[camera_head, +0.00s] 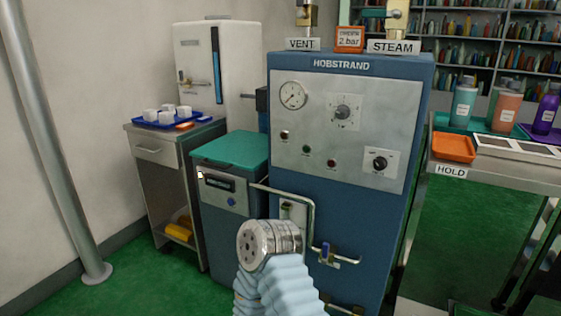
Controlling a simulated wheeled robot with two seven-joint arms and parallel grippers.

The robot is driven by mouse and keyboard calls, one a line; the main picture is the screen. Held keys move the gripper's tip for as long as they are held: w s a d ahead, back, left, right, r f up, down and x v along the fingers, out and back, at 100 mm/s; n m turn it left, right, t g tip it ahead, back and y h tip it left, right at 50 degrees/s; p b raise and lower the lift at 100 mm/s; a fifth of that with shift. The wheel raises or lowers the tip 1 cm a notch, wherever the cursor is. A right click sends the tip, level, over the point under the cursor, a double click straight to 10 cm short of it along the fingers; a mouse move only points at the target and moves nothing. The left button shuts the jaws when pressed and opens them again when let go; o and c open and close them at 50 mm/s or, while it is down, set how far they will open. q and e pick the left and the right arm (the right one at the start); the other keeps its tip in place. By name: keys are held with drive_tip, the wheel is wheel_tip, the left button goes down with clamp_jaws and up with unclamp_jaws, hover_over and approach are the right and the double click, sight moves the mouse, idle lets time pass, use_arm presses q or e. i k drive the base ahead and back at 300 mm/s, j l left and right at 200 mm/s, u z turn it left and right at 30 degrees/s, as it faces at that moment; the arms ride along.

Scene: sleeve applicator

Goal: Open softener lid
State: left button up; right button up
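The softener is a blue cabinet (233,232) left of the large Hobstrand machine. Its green lid (232,150) lies flat on top and looks closed. The front has a pale panel with a dark display (221,185) and a blue button. A part of one of my arms, with a ribbed light-blue cover and a round metal end, rises from the bottom middle, in front of the large machine and low to the right of the softener. It shows no gripper fingers, and I cannot tell which arm it is. Neither gripper shows.
The blue Hobstrand machine (400,210) stands right against the softener; a bent pipe (312,215) runs across its front. A grey cabinet (152,180) with a blue tray of white cups stands left. A bottle-laden table (480,172) is right. Green floor is free at front left.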

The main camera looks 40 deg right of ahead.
sight(241, 149)
drive_tip(key=z, duration=1.4)
drive_tip(key=i+j, duration=0.05)
drive_tip(key=j, duration=0.05)
